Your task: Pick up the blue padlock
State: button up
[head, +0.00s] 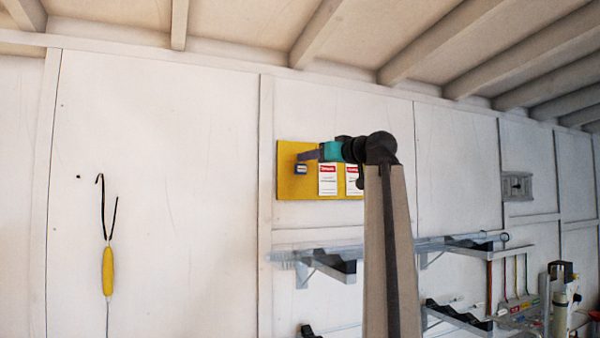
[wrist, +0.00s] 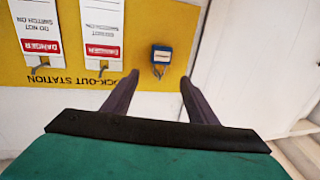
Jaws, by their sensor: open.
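The blue padlock (head: 301,169) hangs on the left part of the yellow lock-out board (head: 287,190) on the white wall. In the wrist view the padlock (wrist: 162,55) appears upside down, with its metal shackle towards the picture's bottom. My gripper (head: 300,155) is at the board, close to the padlock in the head view. In the wrist view my gripper (wrist: 160,82) is open and empty. Its two dark purple fingers point at the board, and the padlock shows just beyond the gap between their tips. I see no contact.
Below the board are wall shelves (head: 320,256) with black brackets. A yellow-handled hook tool (head: 108,270) hangs at left. The wall between is bare.

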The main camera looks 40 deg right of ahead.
jog(key=w, duration=0.1)
jog(key=w+p, duration=0.1)
jog(key=w, duration=0.1)
jog(key=w+d, duration=0.1)
jog(key=w, duration=0.1)
jog(key=shift+f+p, duration=0.25)
jog(key=shift+p, duration=0.05)
dwell(0.4)
jog(key=c, duration=1.2)
jog(key=shift+r, duration=0.15)
